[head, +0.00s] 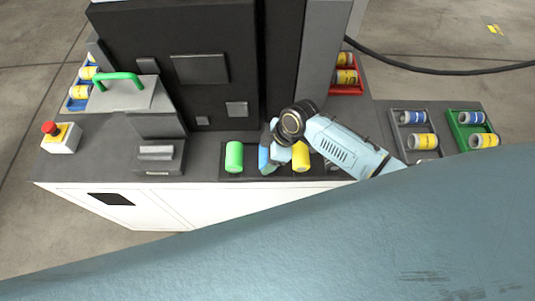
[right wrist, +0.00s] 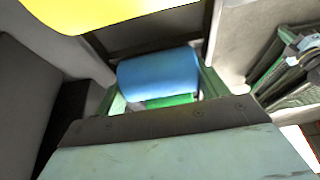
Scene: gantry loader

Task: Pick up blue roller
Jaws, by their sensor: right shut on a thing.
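The blue roller (head: 263,160) stands in the dark tray between a green roller and a yellow roller, partly hidden by my right gripper. My right gripper (head: 269,150) reaches down over it from the right. In the right wrist view the blue roller (right wrist: 158,72) lies between the fingers of my right gripper (right wrist: 156,88), which is shut on it. Whether the roller is clear of the tray floor cannot be told. My left gripper is not in view.
The green roller (head: 234,156) is close on the left and the yellow roller (head: 300,156) close on the right. A dark machine column rises behind. A red stop button (head: 49,128) is at left. Grey (head: 397,143), green (head: 456,136) and red (head: 359,90) bins hold labelled rollers at right.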

